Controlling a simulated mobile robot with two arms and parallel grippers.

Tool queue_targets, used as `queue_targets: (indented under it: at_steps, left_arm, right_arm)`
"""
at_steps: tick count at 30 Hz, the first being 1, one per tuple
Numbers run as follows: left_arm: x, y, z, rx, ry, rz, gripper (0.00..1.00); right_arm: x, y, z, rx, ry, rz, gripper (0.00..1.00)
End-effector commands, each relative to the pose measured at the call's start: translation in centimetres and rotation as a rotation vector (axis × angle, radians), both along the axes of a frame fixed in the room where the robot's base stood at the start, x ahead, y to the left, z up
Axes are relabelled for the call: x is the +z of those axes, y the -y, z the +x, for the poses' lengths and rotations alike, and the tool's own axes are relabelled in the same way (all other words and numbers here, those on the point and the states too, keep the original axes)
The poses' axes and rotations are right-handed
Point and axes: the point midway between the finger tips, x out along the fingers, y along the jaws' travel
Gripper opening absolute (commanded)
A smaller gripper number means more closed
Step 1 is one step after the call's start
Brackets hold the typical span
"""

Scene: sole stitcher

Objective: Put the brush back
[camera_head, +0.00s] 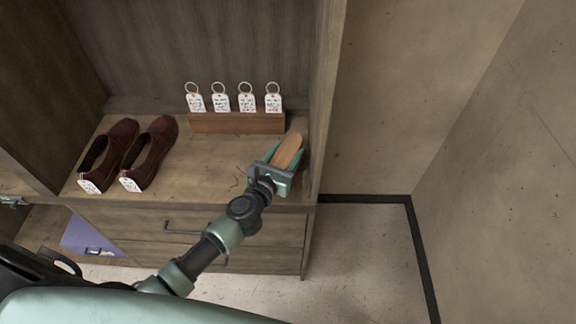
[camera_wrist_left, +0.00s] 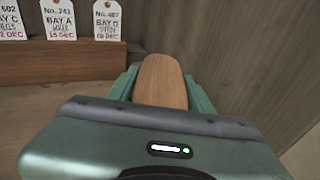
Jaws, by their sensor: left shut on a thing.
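The brush (camera_head: 287,151) shows as a long brown wooden piece with a rounded end. My left gripper (camera_head: 281,157) is shut on it, near the right end of the shelf (camera_head: 215,165). In the left wrist view the brush's wooden back (camera_wrist_left: 162,82) lies between the two green fingers (camera_wrist_left: 160,88). Its bristles are hidden, and I cannot tell whether it touches the shelf. My right gripper is not in view.
A wooden block (camera_head: 238,123) with several tagged rings stands behind and left of the brush. Two dark red shoes (camera_head: 108,155) (camera_head: 150,153) with tags sit at the shelf's left. The cabinet's side wall (camera_head: 325,100) is close on the right.

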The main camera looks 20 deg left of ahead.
Motion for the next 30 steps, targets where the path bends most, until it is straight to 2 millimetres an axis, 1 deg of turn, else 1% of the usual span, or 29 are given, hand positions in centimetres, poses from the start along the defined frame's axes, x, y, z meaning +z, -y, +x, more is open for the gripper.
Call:
queue_targets:
  at_steps: [1,3,7,10,18,21,22,24,30]
  left_arm:
    - [-1.1,0.1,0.0,0.000,-0.001,-0.001,0.05]
    - [-2.5,0.1,-0.1,0.000,-0.002,-0.003,0.05]
    - [-4.5,0.0,-0.1,0.000,-0.002,-0.003,0.05]
    - [-4.8,0.4,0.1,-0.001,0.000,-0.003,0.05]
    - [-4.7,0.4,0.1,-0.001,0.000,-0.001,0.05]
    - [-5.1,0.4,0.1,-0.001,0.000,-0.001,0.05]
    - [-5.0,0.4,0.1,-0.001,-0.001,-0.001,0.56]
    - [-5.0,0.4,0.0,-0.001,-0.001,-0.001,0.72]
    - [-5.0,0.4,0.0,-0.001,-0.001,-0.001,0.72]
  right_arm:
    - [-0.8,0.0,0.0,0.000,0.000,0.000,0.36]
    - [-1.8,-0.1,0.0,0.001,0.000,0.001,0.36]
    - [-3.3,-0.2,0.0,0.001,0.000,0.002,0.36]
    - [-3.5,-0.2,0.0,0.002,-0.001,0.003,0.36]
    - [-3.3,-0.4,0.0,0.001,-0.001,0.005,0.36]
    - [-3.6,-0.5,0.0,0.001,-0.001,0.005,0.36]
    - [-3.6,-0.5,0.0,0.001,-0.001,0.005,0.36]
    - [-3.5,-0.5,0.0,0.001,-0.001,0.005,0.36]
    - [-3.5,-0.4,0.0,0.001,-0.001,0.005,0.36]
